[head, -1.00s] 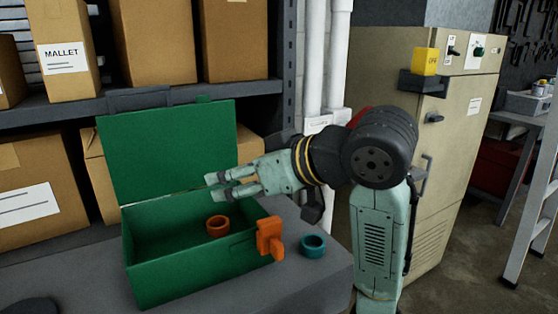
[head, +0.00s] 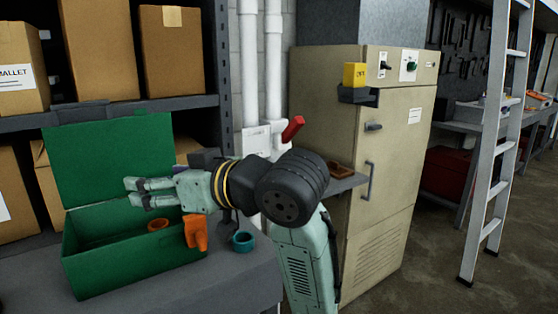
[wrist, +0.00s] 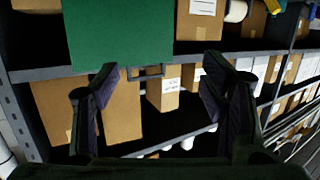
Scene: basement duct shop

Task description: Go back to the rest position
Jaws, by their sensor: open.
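My gripper (head: 137,193) is open and empty. In the head view it hangs above the open green box (head: 125,268), in front of its raised lid (head: 110,160). An orange ring (head: 158,225) lies inside the box. An orange latch or clamp-like piece (head: 196,233) sits at the box's right end. A teal ring (head: 243,241) lies on the grey bench to the right of the box. In the wrist view both fingers are spread apart with nothing between them, and the green lid (wrist: 120,30) shows beyond them. Part of the box is hidden by my arm.
Shelves with cardboard boxes (head: 98,50) stand behind the bench. A beige cabinet (head: 375,200) with a yellow block (head: 355,74) on a small ledge is to the right. A ladder (head: 493,150) leans farther right. A red handle (head: 292,129) shows behind my arm. Open floor lies between cabinet and ladder.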

